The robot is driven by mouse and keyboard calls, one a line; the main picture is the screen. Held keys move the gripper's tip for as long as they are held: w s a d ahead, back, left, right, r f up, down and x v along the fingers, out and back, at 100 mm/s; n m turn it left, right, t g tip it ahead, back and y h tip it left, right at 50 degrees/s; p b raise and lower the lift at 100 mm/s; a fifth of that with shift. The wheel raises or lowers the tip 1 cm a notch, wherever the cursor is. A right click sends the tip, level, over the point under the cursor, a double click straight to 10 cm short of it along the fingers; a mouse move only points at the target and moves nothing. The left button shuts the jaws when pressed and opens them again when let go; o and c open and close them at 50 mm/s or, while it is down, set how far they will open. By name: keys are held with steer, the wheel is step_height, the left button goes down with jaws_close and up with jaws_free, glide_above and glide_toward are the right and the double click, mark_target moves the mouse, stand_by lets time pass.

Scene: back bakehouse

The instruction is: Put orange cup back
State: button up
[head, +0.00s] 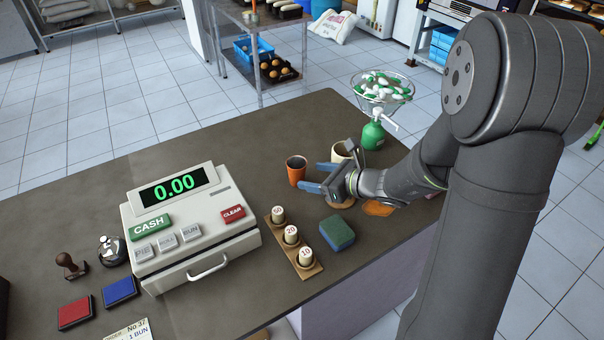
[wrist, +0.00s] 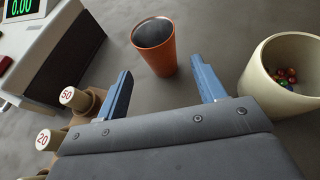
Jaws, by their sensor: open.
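The orange cup (head: 296,170) stands upright on the counter, to the left of my gripper in the head view. It is dark inside and looks empty in the wrist view (wrist: 155,47). My gripper (head: 311,177) is open, with its blue fingers pointing toward the cup. In the wrist view the cup stands beyond and between the fingertips (wrist: 163,72), and nothing is held. A cream cup (wrist: 284,75) with small coloured balls inside stands to the right of the fingers. It is partly hidden behind my gripper in the head view (head: 341,152).
A wooden rack of numbered pegs (head: 296,249), a green and blue sponge (head: 338,232) and a cash register (head: 187,222) stand near my gripper. A green pump bottle (head: 373,135) is near the wire bowl (head: 383,90). An orange flat piece (head: 378,208) lies under my arm. The counter behind the orange cup is clear.

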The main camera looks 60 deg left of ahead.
mark_target(305, 170)
steer(key=shift+v, duration=2.7)
steer(key=shift+a, duration=0.1)
steer(key=x, duration=1.2)
steer(key=shift+s+f, duration=0.1)
steer(key=shift+f, duration=0.1)
steer(key=shift+r, duration=0.95)
